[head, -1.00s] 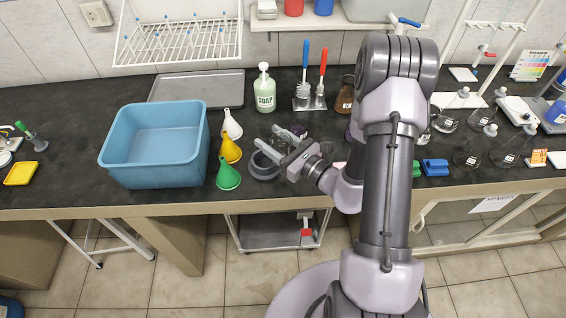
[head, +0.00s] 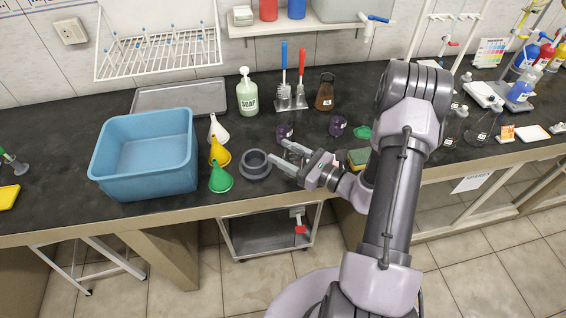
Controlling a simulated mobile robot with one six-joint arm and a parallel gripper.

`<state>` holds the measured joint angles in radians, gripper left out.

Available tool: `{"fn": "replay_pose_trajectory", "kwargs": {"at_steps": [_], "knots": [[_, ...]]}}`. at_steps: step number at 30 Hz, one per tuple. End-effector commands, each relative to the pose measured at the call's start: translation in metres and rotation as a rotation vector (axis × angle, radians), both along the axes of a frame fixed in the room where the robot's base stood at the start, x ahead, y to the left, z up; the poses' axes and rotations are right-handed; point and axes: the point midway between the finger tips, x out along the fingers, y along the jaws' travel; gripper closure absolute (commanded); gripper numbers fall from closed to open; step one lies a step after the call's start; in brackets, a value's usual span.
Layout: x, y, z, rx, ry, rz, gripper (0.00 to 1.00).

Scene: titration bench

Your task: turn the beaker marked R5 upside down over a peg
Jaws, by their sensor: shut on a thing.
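My gripper (head: 280,151) is above the front part of the bench, right of the dark grey ring-shaped holder. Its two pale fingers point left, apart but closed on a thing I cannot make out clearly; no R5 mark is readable. A small purple beaker-like vessel (head: 285,131) with a white label stands just behind the fingers. A second purple vessel (head: 338,125) stands farther right. Their labels are too small to read. The white wire rack with pegs (head: 160,53) hangs on the wall at the upper left, its pegs blue-tipped.
A blue basin (head: 105,165) stands at the left, with white, yellow and green funnels (head: 221,180) beside it. The grey holder (head: 255,165) is close to my fingers. A grey tray (head: 180,96), soap bottle (head: 247,95), brushes (head: 291,85) and brown flask (head: 325,95) stand behind.

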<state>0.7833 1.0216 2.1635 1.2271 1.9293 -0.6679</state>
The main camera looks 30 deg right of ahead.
Motion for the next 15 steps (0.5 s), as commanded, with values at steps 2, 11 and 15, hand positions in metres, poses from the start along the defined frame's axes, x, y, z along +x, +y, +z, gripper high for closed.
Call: {"fn": "replay_pose_trajectory", "kwargs": {"at_steps": [2,11,15], "knots": [[0.009,-0.001,-0.002,0.000,-0.001,0.001,0.91],[0.011,-0.001,-0.037,0.002,0.001,-0.001,0.91],[0.011,-0.001,-0.036,0.001,0.000,-0.001,0.91]]}}
